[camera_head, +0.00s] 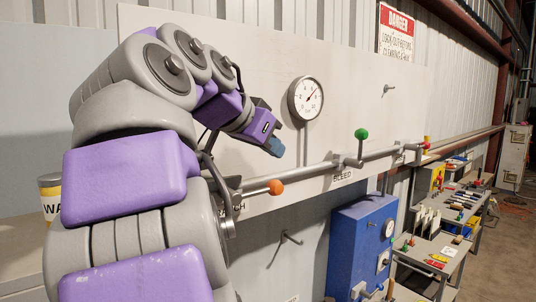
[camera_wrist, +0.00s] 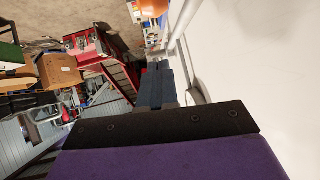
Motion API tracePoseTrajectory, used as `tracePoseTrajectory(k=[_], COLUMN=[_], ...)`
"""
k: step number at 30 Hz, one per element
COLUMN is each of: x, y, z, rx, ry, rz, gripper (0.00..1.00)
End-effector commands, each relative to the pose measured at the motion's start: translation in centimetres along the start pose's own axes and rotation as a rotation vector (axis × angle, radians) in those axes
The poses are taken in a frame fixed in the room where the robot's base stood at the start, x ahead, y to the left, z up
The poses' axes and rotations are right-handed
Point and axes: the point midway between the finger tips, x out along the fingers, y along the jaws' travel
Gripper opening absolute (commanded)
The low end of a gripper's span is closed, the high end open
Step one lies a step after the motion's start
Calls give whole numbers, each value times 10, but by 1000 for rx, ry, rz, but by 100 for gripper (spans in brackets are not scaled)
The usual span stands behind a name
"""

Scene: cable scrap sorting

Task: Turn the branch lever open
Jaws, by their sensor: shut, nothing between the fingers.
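The branch lever has an orange knob (camera_head: 275,187) on a short metal arm. In the head view it points right, roughly along the pipe (camera_head: 300,171) on the white panel. Its label beneath is mostly hidden behind my arm; only the last letters show. My gripper (camera_head: 277,148) is above the orange knob in the head view, apart from it, with the fingers shut and empty. In the wrist view, the shut dark fingers (camera_wrist: 156,86) point up the picture, and an orange knob (camera_wrist: 152,7) shows beyond them, cut by the top edge.
A green-knobbed lever (camera_head: 361,134) stands up at the BLEED label. A pressure gauge (camera_head: 306,98) sits on the panel above the pipe. A blue cabinet (camera_head: 358,250) stands below right, with a cluttered workbench (camera_head: 437,245) beyond. A danger sign (camera_head: 396,34) hangs at the top.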

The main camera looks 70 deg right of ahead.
Motion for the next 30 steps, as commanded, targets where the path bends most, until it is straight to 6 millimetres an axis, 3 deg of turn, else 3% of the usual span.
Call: tracePoseTrajectory(k=[6,21,30], x=[-22,-54,-68], y=[2,2,6], z=[-16,-55,-61], rx=[1,0,0], ry=[3,-4,-1], rz=[-1,1,1], gripper=[0,0,0])
